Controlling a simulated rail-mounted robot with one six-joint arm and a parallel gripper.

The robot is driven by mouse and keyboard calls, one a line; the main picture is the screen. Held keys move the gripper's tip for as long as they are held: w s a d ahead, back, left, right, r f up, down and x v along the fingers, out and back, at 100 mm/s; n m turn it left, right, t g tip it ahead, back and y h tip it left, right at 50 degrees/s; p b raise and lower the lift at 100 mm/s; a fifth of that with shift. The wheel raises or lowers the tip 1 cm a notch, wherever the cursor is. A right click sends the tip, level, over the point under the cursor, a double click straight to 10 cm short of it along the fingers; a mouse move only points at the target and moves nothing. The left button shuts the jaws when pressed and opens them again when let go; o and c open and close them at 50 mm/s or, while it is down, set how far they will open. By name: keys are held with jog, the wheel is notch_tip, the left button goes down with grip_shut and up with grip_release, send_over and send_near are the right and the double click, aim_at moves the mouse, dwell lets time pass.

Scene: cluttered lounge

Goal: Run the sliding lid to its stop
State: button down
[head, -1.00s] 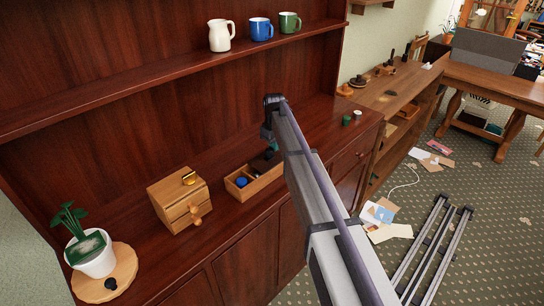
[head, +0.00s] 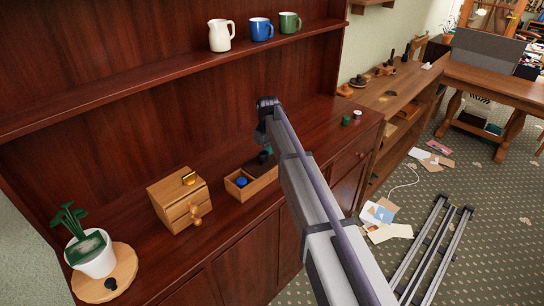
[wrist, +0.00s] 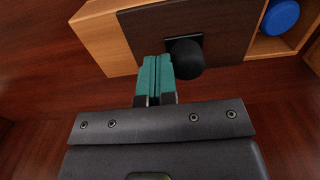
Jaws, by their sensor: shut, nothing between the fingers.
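The sliding lid (wrist: 150,22) is a dark brown panel on a light wooden box (head: 237,192). It carries a round black knob (wrist: 186,60). In the wrist view the lid covers the middle of the box, and an open compartment shows at the right. A blue round thing (wrist: 281,16) sits in that compartment; it also shows in the head view (head: 241,182). My gripper (wrist: 154,62) has teal fingers, shut and empty, right beside the knob on its left in the wrist view. I cannot tell whether they touch. In the head view my arm hides part of the box.
A small drawer chest (head: 180,204) stands left of the box, and a potted plant (head: 92,254) on a round board farther left. Small cups (head: 346,121) stand at the counter's right. A shelf with mugs (head: 261,29) runs above. The counter behind the box is clear.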

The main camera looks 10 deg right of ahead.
aim_at(257, 166)
jog(key=shift+s+a, duration=0.8)
jog(key=shift+a, duration=0.2)
jog(key=shift+s+a, duration=0.75)
jog(key=shift+a, duration=0.3)
jog(key=shift+s+a, duration=0.8)
jog(key=shift+a, duration=0.2)
jog(key=shift+w+d, duration=0.5)
jog(key=shift+d, duration=0.15)
notch_tip(257, 166, up, 7)
jog(key=p, duration=0.7)
jog(key=s+d+m, duration=0.2)
jog(key=s+d, duration=0.1)
jog(key=s, duration=0.7)
jog(key=s+d+m, duration=0.3)
jog(key=s+d, duration=0.1)
jog(key=s, duration=0.7)
jog(key=s+d+m, duration=0.2)
jog(key=s+d, duration=0.2)
jog(key=s, duration=0.7)
jog(key=shift+m, duration=0.3)
